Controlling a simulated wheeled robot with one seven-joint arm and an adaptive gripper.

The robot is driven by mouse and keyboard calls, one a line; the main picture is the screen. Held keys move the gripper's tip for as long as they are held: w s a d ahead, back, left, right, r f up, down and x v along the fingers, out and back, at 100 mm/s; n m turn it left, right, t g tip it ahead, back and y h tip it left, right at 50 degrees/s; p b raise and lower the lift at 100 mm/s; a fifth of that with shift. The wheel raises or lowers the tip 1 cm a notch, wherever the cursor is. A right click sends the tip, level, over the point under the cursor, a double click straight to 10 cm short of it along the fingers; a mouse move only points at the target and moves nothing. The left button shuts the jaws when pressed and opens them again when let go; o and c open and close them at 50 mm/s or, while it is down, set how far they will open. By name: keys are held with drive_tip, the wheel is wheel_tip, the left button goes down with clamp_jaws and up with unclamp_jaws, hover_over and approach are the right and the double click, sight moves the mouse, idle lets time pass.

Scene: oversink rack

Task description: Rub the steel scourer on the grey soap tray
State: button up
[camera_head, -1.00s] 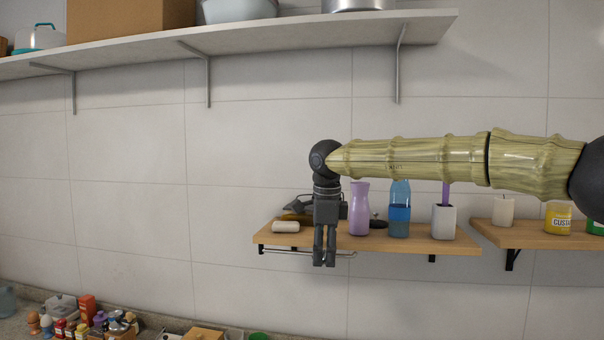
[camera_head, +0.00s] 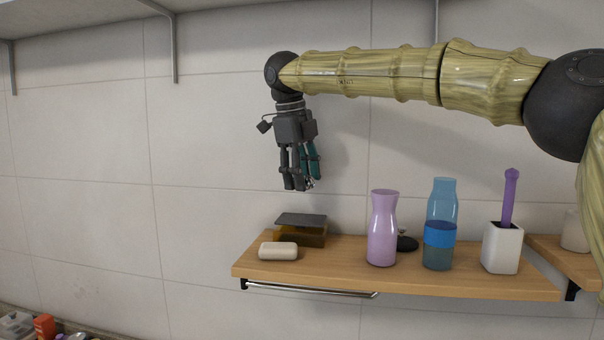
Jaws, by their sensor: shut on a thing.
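My gripper (camera_head: 299,184) hangs fingers-down above the left part of the wooden shelf, in front of the tiled wall. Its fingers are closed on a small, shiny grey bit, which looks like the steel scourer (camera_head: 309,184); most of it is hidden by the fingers. The grey soap tray (camera_head: 302,219) appears as a thin dark grey slab resting on an amber box (camera_head: 313,238). It is below the gripper, with a clear gap between them. A cream soap bar (camera_head: 278,251) lies in front of the amber box.
The wooden shelf (camera_head: 400,281) also holds a lilac carafe (camera_head: 382,230), a blue bottle (camera_head: 440,215), a small black object (camera_head: 407,243) and a white cup (camera_head: 502,248) with a purple handle. A metal rail (camera_head: 310,290) runs under the front edge. Wall left of the shelf is bare.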

sight(303, 218)
drive_tip(key=shift+a+f+b, duration=0.1)
drive_tip(key=shift+f+b, duration=0.35)
drive_tip(key=shift+f, duration=0.05)
drive_tip(key=shift+b+x, duration=0.7)
drive_tip(key=shift+x, duration=0.1)
wheel_tip(303, 218, down, 2)
drive_tip(key=shift+s+b, duration=0.2)
drive_tip(key=shift+b, duration=0.95)
drive_tip(key=shift+w+a+f+b, duration=0.1)
drive_tip(key=shift+f+b, duration=0.6)
drive_tip(key=shift+b+x, duration=0.35)
drive_tip(key=shift+x, duration=0.75)
drive_tip(key=shift+s+a+r, duration=0.1)
drive_tip(key=shift+s+a, duration=0.1)
drive_tip(key=shift+s, duration=0.1)
drive_tip(key=shift+w+d+p+v, duration=0.15)
drive_tip(key=shift+w+p+v, duration=0.05)
drive_tip(key=shift+p+v, duration=0.95)
drive_tip(key=shift+w+d+p+v, duration=0.2)
drive_tip(key=shift+p+v, duration=0.9)
drive_tip(key=shift+p, duration=0.1)
drive_tip(key=shift+w+d+p+v, duration=0.15)
drive_tip(key=shift+w+p+v, duration=0.05)
drive_tip(key=shift+p+v, duration=0.95)
drive_tip(key=shift+r, duration=0.1)
